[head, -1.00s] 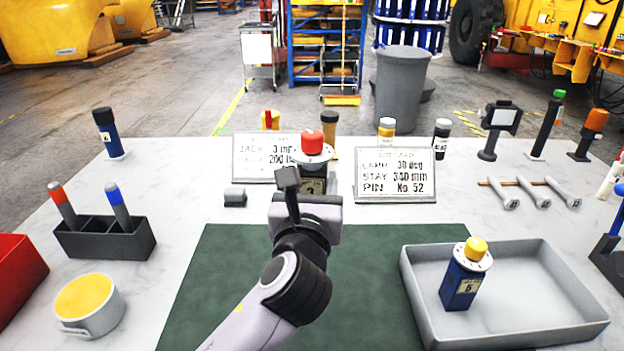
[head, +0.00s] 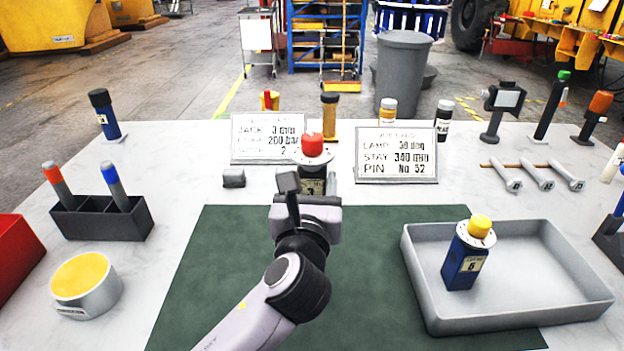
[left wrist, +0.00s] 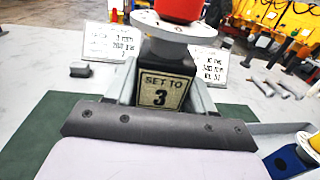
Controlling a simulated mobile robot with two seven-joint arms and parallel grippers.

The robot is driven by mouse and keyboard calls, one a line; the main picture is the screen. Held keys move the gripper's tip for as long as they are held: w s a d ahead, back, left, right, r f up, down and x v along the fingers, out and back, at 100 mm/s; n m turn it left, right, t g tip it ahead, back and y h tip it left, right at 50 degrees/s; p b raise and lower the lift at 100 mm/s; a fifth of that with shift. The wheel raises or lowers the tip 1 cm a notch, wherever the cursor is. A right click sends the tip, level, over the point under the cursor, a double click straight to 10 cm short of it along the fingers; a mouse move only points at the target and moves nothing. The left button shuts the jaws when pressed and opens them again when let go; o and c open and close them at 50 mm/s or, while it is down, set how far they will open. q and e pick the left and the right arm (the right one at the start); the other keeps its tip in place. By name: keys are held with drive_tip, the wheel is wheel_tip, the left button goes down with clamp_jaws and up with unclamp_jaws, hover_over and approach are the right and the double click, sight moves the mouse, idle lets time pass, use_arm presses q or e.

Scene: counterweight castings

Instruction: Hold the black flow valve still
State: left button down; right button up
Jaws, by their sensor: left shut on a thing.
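The black flow valve (head: 313,171) stands upright past the far edge of the green mat. It has a red knob on a pale round dial. In the left wrist view the black valve (left wrist: 162,68) shows a label reading "SET TO 3". My left gripper (left wrist: 162,92) is shut on its body, a finger on each side. In the head view my left gripper (head: 308,190) reaches it from the near side and hides its lower part. Whether its base touches the table is hidden. My right gripper is in neither view.
A grey tray (head: 560,302) at right holds a blue valve (head: 463,262) with a yellow knob. Two sign cards (head: 396,155) stand behind. A dark holder (head: 100,219) and a yellow-topped round item (head: 85,280) are at left. The green mat (head: 235,265) is clear.

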use_arm(q)
wheel_tip(320, 180, down, 10)
drive_tip(key=b, duration=0.5)
drive_tip(key=shift+f+b, duration=0.25)
drive_tip(key=shift+b, duration=0.05)
idle(1.2)
drive_tip(key=shift+f, duration=0.1)
drive_tip(key=shift+f+b, duration=0.3)
drive_tip(key=shift+f, duration=0.4)
drive_tip(key=shift+f, duration=0.25)
idle(0.4)
idle(1.4)
